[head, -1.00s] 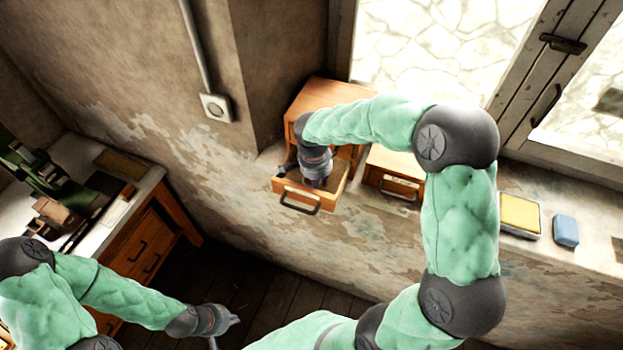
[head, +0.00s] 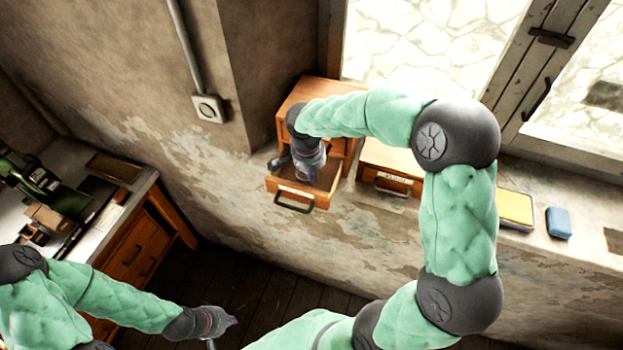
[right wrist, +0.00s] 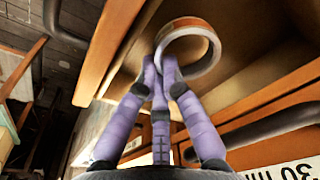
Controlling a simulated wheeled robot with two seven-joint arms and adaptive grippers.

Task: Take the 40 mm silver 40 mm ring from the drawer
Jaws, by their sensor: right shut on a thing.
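The silver ring (right wrist: 214,50) shows in the right wrist view between the fingertips, with brown reflections on its band. My right gripper (right wrist: 164,72) is shut on the ring's near side. In the head view my right gripper (head: 309,172) points down at the open drawer (head: 296,192) of the wooden cabinet and hides the ring. The drawer's wooden walls surround the ring in the wrist view; I cannot tell whether the ring touches the bottom. My left gripper (head: 226,320) is low in the head view, far from the drawer, its fingers too small to read.
A second wooden drawer box (head: 391,172) stands right of the cabinet on the sill. A yellow-topped tin (head: 515,208) and a blue block (head: 559,222) lie further right. A workbench (head: 126,195) with a green machine (head: 45,185) is at left. The floor between is clear.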

